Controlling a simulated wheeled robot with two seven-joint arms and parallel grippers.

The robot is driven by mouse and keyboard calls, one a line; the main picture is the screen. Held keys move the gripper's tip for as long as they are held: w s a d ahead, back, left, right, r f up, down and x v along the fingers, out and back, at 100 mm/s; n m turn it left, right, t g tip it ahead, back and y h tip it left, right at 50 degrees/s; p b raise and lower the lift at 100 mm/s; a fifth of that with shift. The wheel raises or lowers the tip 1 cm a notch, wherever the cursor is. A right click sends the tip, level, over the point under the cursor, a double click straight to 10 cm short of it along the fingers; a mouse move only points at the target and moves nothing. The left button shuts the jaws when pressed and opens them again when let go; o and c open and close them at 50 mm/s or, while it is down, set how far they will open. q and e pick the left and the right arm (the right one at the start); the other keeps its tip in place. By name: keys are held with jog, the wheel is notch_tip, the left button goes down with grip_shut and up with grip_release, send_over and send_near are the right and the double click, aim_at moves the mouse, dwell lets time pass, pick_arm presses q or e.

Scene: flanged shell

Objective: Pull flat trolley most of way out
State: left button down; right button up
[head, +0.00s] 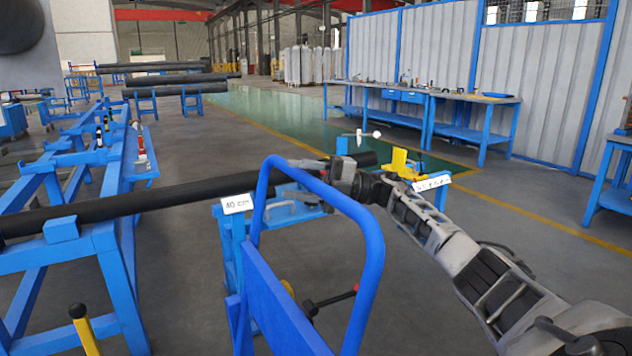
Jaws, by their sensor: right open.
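The flat trolley shows as a blue tubular push handle (374,250) with a blue panel (268,305) below it, upright in the lower middle of the head view. Its flat deck cannot be made out. My right gripper (322,170) is open at the upper bar of this handle, its arm coming in from the lower right. Gripper and bar overlap in the picture, so I cannot tell whether they touch. My left gripper is not in view.
A long black pipe (130,199) lies across blue stands (108,270) on the left, its end passing behind the handle. A yellow clamp (400,163) stands behind my right wrist. Blue workbenches (460,135) line the far wall. Grey floor (470,215) is clear at right.

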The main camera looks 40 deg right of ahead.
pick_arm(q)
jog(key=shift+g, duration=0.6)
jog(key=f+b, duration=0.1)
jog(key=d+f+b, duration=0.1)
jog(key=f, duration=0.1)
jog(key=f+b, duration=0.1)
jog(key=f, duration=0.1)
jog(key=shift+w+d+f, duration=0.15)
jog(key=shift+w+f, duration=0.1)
pick_arm(e)
jog(key=v, duration=1.5)
jog(key=shift+s+d, duration=0.25)
jog(key=shift+s, duration=0.1)
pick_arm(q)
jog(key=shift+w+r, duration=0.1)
pick_arm(e)
jog(key=shift+f, duration=0.1)
